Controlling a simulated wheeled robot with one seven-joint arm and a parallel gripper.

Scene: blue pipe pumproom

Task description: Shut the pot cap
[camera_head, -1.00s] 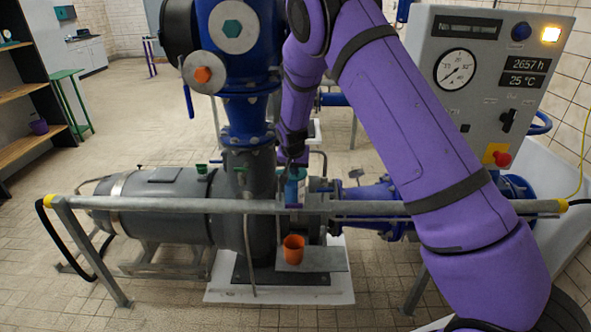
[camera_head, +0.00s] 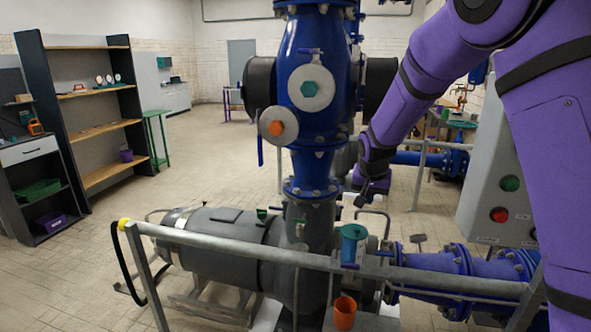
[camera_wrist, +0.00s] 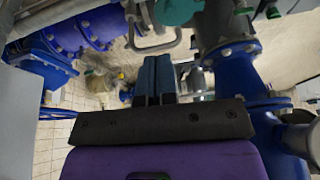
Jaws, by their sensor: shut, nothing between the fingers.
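A teal pot-like cylinder (camera_head: 353,243) stands on the pump behind the grey rail, with a flat round teal top. I take this for the pot; I cannot tell for sure whether its cap is open or shut. In the wrist view a round teal disc (camera_wrist: 178,10) shows at the top edge, partly cut off. My gripper (camera_head: 368,196) hangs above and slightly right of the teal cylinder, apart from it in the picture. In the wrist view its two dark fingers (camera_wrist: 154,62) are together and empty.
A grey rail (camera_head: 230,247) crosses in front of the pump. An orange cup (camera_head: 344,312) stands below it. A tall blue valve column (camera_head: 316,130) rises left of my gripper. A grey control box (camera_head: 495,190) stands at right. Open floor lies at left.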

